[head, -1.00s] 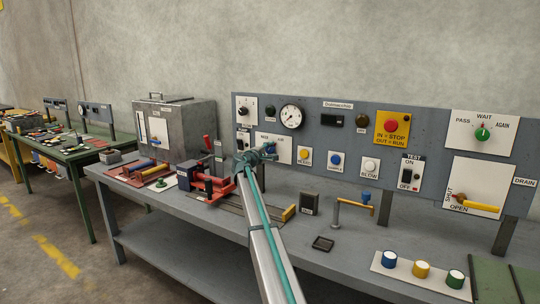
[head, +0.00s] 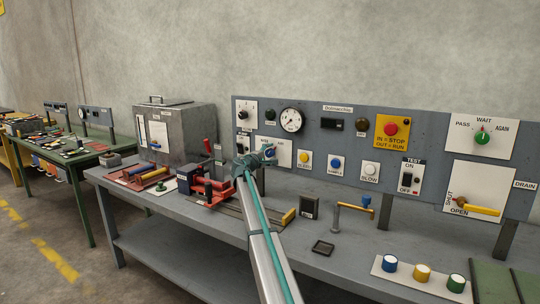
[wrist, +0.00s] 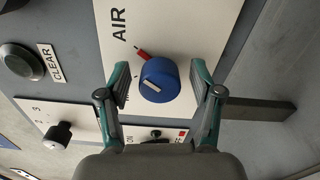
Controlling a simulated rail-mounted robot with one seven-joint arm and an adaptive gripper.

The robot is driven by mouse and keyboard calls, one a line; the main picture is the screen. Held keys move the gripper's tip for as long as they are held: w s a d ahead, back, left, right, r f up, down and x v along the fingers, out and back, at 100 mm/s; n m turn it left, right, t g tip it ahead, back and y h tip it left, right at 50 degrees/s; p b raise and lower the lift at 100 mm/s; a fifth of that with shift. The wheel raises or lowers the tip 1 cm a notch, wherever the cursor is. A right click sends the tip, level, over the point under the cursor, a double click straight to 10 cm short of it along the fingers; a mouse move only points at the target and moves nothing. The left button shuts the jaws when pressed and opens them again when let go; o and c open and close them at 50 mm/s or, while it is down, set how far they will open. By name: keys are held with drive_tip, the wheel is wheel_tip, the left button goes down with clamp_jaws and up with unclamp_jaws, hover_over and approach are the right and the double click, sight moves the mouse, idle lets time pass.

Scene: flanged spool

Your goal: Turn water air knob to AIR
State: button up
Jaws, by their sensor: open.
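The blue knob (wrist: 160,80) sits on a white plate (wrist: 176,28) in the wrist view. It has a white bar on its face and a red pointer (wrist: 144,55) at its upper left edge. The AIR label (wrist: 119,25) is at the upper left; another label is mostly hidden behind the left finger. My gripper (wrist: 161,82) is open, with one finger on each side of the knob. I cannot tell whether they touch it. In the head view my gripper (head: 262,154) is at the panel, and the knob (head: 269,151) is partly hidden.
A green CLEAR button (wrist: 18,60) and a small black knob (wrist: 57,134) are to the left in the wrist view. A grey post (wrist: 255,110) is at the right. In the head view, a red vise-like fixture (head: 208,190) stands on the bench below my gripper.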

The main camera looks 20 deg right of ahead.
drive_tip(key=v, duration=1.1)
drive_tip(key=shift+s+a, duration=0.2)
drive_tip(key=shift+a, duration=0.15)
